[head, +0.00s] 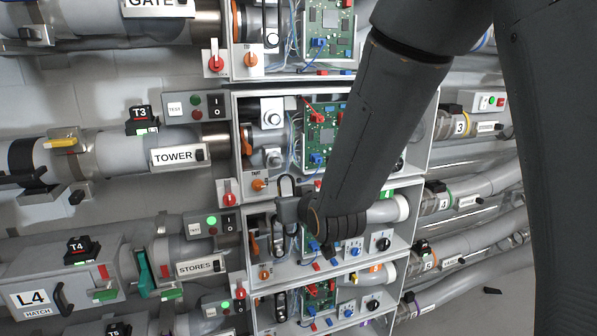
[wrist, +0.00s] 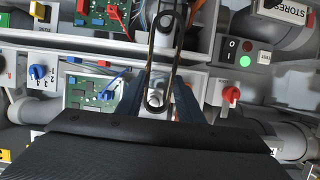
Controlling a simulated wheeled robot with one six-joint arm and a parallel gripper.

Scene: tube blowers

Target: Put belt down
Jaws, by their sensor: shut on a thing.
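The belt is a thin dark loop that shows just above my gripper in the head view (head: 279,185). In the wrist view the belt (wrist: 152,52) runs as a long narrow loop away from the jaws. My gripper (head: 283,209) is shut on it, in front of the open cabinet at the STORES row. In the wrist view the jaws (wrist: 158,92) close in the lower middle. The jaws and arm hide part of the bay behind. I cannot tell whether the belt touches anything there.
The STORES bay (head: 340,265) holds a green board, wires and knobs. A divider (head: 375,183) separates it from the TOWER bay above. A red rotary switch (wrist: 231,94) and a green-lit button box (wrist: 246,60) are close by. Pipes run along both sides.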

